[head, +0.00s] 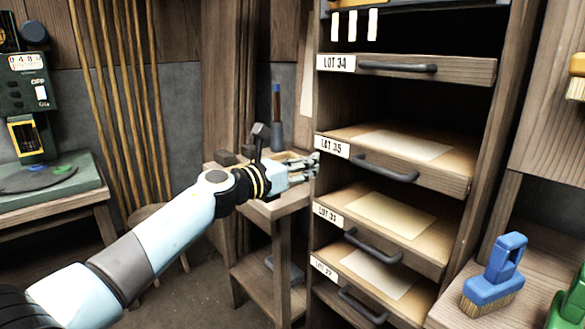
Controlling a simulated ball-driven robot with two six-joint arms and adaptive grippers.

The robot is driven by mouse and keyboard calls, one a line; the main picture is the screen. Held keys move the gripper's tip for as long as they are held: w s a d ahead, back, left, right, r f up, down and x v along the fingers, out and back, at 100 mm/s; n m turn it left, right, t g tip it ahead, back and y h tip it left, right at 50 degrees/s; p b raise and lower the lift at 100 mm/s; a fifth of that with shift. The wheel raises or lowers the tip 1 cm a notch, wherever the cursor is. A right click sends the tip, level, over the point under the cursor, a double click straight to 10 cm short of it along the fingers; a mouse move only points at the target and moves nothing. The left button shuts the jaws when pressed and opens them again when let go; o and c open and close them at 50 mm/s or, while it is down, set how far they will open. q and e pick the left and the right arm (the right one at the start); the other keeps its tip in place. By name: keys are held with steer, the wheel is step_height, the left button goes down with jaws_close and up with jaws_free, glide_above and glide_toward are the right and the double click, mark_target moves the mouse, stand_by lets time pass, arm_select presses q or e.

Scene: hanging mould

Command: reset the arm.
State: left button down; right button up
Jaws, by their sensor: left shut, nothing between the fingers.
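My left arm reaches in from the lower left of the head view. My left gripper (303,166) is shut and empty, over the small wooden side table and close to the left edge of the drawer cabinet. I cannot tell whether it touches the cabinet. My right gripper is not in view.
The wooden cabinet (484,150) has several pulled-out drawers with dark handles, including the LOT 35 drawer (450,178). A blue brush (494,270) stands on the right bench. A green machine (28,100) is at left. Tall rods (117,100) lean on the back wall.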

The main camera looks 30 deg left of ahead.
arm_select(q)
steer(key=s+a+f+n+g+y, duration=0.1)
steer(key=s+f+n+g+y, duration=0.1)
steer(key=s+f+n, duration=0.65)
steer(key=s+a+f+n+g+y, duration=0.1)
steer(key=s+f+n+y, duration=0.15)
steer(key=s+f, duration=1.05)
steer(key=s+a+f+n+g+y, duration=0.15)
steer(key=s+f+n, duration=0.5)
steer(key=f, duration=0.95)
steer(key=s+f+n+g, duration=0.3)
steer(key=s+f+n, duration=0.2)
steer(key=s, duration=0.7)
steer(key=s+f+n+g+y, duration=0.1)
steer(key=s+f+n+g, duration=0.3)
steer(key=s+n, duration=0.6)
steer(key=s+f+n+g, duration=0.4)
steer(key=s+f+n, duration=0.3)
steer(key=s, duration=0.7)
steer(key=shift+f+n+y, duration=0.3)
steer(key=shift+f+n, duration=0.05)
steer(key=shift+f, duration=0.2)
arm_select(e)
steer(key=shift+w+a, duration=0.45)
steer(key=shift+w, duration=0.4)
arm_select(q)
steer(key=shift+a, duration=0.1)
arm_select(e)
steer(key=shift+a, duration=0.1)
